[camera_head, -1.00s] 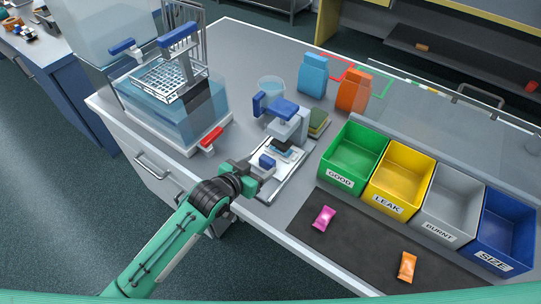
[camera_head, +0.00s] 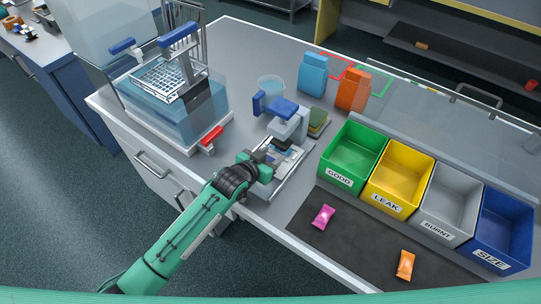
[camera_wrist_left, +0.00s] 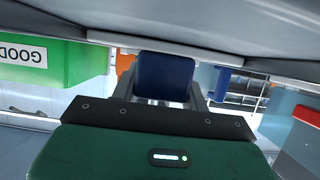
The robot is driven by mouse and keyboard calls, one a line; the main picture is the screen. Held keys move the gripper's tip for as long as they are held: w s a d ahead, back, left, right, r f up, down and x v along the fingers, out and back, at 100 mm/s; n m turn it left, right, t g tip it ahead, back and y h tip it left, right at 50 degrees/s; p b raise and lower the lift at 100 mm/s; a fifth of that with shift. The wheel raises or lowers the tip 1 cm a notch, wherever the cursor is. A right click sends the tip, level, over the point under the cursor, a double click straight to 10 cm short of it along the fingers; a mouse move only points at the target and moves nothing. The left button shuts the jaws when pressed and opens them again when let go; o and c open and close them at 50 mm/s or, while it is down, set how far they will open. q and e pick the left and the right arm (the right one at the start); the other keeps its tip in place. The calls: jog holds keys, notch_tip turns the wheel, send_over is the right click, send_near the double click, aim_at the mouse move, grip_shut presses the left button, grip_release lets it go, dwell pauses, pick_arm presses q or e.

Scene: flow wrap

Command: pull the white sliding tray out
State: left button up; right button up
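The white sliding tray (camera_head: 290,182) lies flat at the base of the small press (camera_head: 289,122), near the table's front edge. My left gripper (camera_head: 265,160) is over the tray's front end, where it hides the tray's small blue handle in the head view. In the left wrist view a blue block (camera_wrist_left: 165,76) shows between the gripper's two dark fingers. I cannot tell whether the fingers press on it or stand open around it. My right gripper is not in view.
A water tank (camera_head: 180,115) with a wire basket stands to the left, a red handle (camera_head: 211,136) at its corner. Green (camera_head: 352,157), yellow, grey and blue bins stand to the right. Pink (camera_head: 323,216) and orange (camera_head: 405,264) packets lie on the dark mat (camera_head: 365,245).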

pick_arm(q)
jog(key=c, duration=0.8)
jog(key=shift+o, duration=0.2)
jog(key=shift+s+a, duration=0.2)
jog(key=shift+s, duration=0.05)
jog(key=s+a+p, duration=0.2)
jog(key=s, duration=0.1)
jog(key=s+a+p, duration=0.2)
jog(key=s, duration=0.1)
jog(key=s+a+p, duration=0.2)
jog(key=s, duration=0.1)
jog(key=shift+s+a, duration=0.15)
jog(key=shift+a, duration=0.2)
jog(key=shift+s+a, duration=0.15)
jog(key=shift+s, duration=0.1)
jog(key=shift+f, duration=0.1)
jog(key=o, duration=1.2)
jog(key=shift+o, duration=1)
jog(key=shift+s+a, duration=0.1)
